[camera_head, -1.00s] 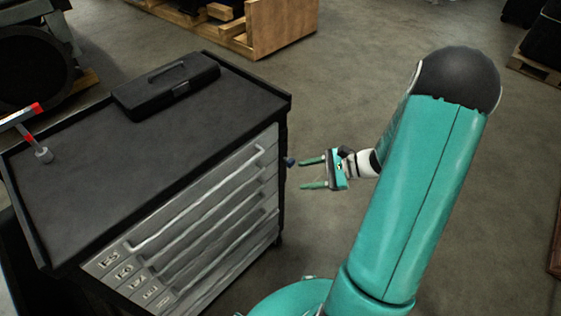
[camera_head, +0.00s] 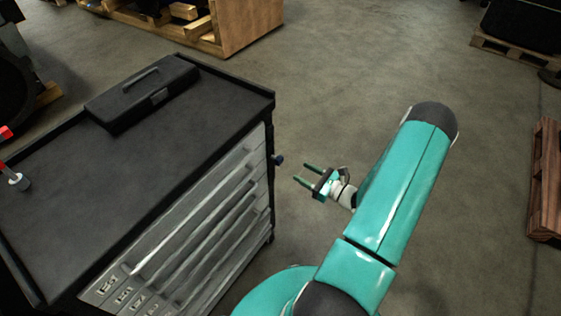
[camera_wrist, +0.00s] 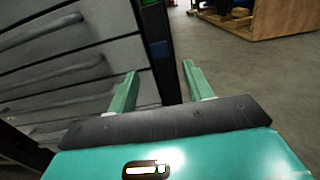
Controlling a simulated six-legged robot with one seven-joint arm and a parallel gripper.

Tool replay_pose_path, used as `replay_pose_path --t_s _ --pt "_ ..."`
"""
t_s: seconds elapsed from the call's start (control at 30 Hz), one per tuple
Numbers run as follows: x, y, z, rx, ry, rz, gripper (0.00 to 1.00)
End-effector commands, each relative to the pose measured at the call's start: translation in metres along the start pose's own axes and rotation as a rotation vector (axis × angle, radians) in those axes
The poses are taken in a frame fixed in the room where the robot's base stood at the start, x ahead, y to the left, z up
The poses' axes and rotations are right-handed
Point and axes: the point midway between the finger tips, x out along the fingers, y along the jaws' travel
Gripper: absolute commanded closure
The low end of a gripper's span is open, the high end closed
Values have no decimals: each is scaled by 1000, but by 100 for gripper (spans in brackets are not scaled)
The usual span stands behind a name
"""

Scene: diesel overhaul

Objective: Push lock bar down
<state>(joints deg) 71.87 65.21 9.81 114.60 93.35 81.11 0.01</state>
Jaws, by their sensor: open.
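The grey tool cabinet (camera_head: 215,215) has a dark upright bar (camera_head: 272,190) along the right edge of its drawer front. A small blue knob (camera_head: 279,159) sticks out near the top of this bar. In the wrist view the dark bar (camera_wrist: 158,18) stands ahead, with a blue patch (camera_wrist: 160,49) on it. I cannot tell for sure which part is the lock bar. My gripper (camera_head: 302,172) is open and empty, to the right of the knob and apart from it. In the wrist view its two green fingers (camera_wrist: 160,70) are spread, with the bar showing between and beyond them.
A black toolbox (camera_head: 143,93) and a red-and-silver tool (camera_head: 16,178) lie on the cabinet's black top (camera_head: 125,170). Drawer handles (camera_wrist: 55,75) stick out at left in the wrist view. A wooden crate (camera_head: 245,22) stands behind.

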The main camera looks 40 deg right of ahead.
Motion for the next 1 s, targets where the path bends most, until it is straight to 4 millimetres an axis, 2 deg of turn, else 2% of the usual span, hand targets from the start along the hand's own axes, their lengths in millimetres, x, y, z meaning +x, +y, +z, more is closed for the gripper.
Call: replay_pose_path --t_s 0.03,0.2,0.4,0.6,0.87,1.0 --pt "12 2 0 0 -1 6 49" --pt "47 3 0 -1 -1 7 49" --pt "83 4 0 -1 0 8 49" --pt "100 4 0 0 0 7 49" --pt "100 4 0 0 0 6 49" --pt "100 4 0 0 0 6 77"
